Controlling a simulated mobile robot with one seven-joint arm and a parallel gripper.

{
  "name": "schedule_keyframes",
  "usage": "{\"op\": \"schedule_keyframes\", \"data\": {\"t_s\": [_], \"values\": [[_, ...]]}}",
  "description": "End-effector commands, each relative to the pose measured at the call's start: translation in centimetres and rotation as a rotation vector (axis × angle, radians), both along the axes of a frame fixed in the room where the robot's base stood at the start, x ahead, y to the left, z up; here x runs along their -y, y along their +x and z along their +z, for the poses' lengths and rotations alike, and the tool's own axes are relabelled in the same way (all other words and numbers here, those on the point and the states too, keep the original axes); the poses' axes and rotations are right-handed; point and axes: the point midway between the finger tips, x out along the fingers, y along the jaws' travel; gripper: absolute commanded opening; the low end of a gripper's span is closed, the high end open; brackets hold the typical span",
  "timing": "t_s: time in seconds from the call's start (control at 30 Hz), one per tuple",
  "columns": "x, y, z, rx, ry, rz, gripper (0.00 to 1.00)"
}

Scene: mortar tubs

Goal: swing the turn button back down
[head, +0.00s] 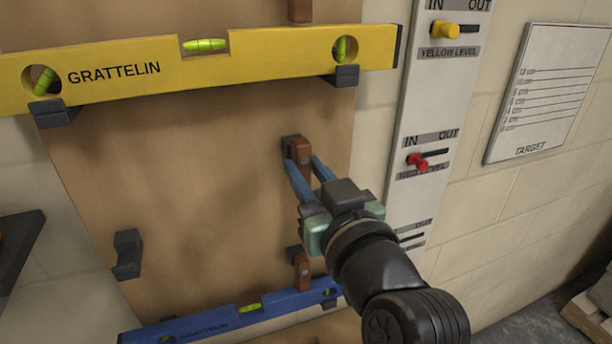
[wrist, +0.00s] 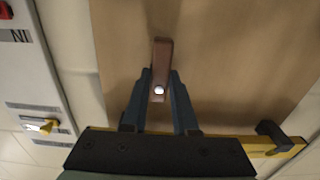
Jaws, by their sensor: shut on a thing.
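A brown wooden turn button (head: 301,152) is on the brown board, below the yellow level. My gripper (head: 308,168) has its blue fingers on either side of this button and is shut on it. In the wrist view, the fingers (wrist: 158,97) flank the button (wrist: 162,55), which stands lengthwise in line with them. A bright round screw head shows on the button between the fingers. The button's near end is partly hidden by my gripper.
The yellow level (head: 215,62) rests on dark brackets above. A blue level (head: 215,318) lies below, beside another turn button (head: 303,272). An empty dark bracket (head: 127,254) is at left. A white panel (head: 430,110) with yellow and red sliders stands right of the board.

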Motion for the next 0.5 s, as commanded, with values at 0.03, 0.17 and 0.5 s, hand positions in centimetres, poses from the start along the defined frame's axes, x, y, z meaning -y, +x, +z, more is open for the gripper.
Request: {"op": "schedule_keyframes", "data": {"t_s": [0.03, 0.17, 0.5], "values": [[0.03, 0.0, -0.06, 0.002, -0.007, -0.001, 0.0], [0.04, -0.01, -0.03, 0.003, -0.014, -0.001, 0.0], [0.05, 0.01, 0.0, 0.004, -0.016, -0.001, 0.33]]}}
